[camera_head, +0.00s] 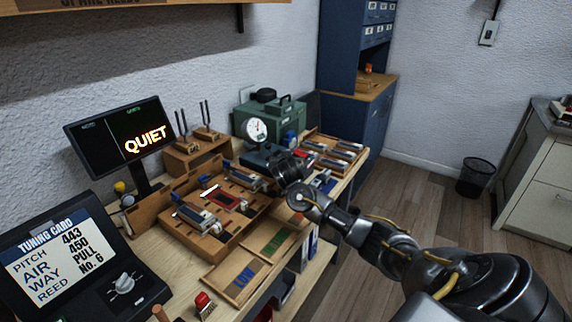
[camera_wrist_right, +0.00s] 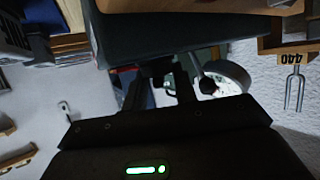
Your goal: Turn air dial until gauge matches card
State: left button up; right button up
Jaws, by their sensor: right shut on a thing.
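My right gripper (camera_head: 280,163) is at the front of that box, just below and right of the gauge. Its fingers (camera_wrist_right: 160,88) are shut on a small dark knob, which I take as the air dial (camera_wrist_right: 160,70), mostly hidden. My left gripper is out of view.
A screen (camera_head: 120,140) reads "QUIET". A wooden fixture (camera_head: 215,200) with metal parts stands left of my right gripper, and a tray of reeds (camera_head: 330,150) to its right. Tuning forks (camera_head: 205,115) stand behind.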

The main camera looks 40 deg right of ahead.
jog(key=o, duration=0.7)
jog(key=shift+s+a+r, duration=0.15)
jog(key=shift+s, duration=0.05)
jog(key=p+v, duration=0.2)
jog(key=v, duration=0.5)
jog(key=shift+a+r, duration=0.15)
jog(key=shift+r, duration=0.1)
pick_arm(q)
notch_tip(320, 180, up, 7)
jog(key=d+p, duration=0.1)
jog(key=p, duration=0.4)
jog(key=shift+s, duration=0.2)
pick_arm(e)
jog(key=v, duration=0.2)
jog(key=shift+s+a, duration=0.15)
jog(key=shift+s, duration=0.3)
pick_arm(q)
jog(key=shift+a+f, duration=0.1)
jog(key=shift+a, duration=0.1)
pick_arm(e)
jog(key=shift+f, duration=0.1)
